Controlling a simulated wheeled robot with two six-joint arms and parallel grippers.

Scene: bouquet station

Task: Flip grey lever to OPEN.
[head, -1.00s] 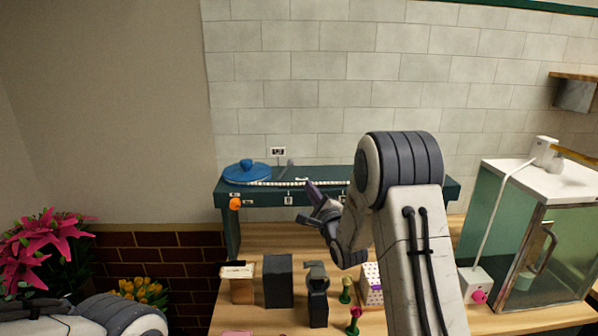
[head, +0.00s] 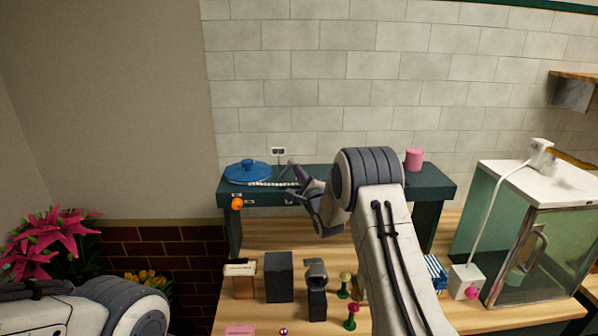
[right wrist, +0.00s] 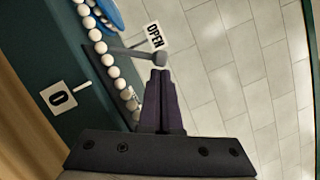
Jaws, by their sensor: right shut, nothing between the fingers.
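The grey lever (right wrist: 135,54) shows in the right wrist view, with a round knob at its end, reaching from the dark green shelf toward the wall. A white OPEN sign (right wrist: 154,37) is just beyond the knob. My right gripper (right wrist: 160,72) is shut and empty, its fingertips right at the knob; I cannot tell whether they touch. In the head view the right gripper (head: 295,170) is above the shelf, below the small wall sign (head: 278,151), and the lever is hard to make out behind it. My left gripper is out of view; only its arm shows at lower left.
A string of white beads (right wrist: 109,59) runs along the shelf beside the lever. A blue lid (head: 247,173) is left of the gripper. A pink cylinder (head: 414,160) stands at the shelf's right.

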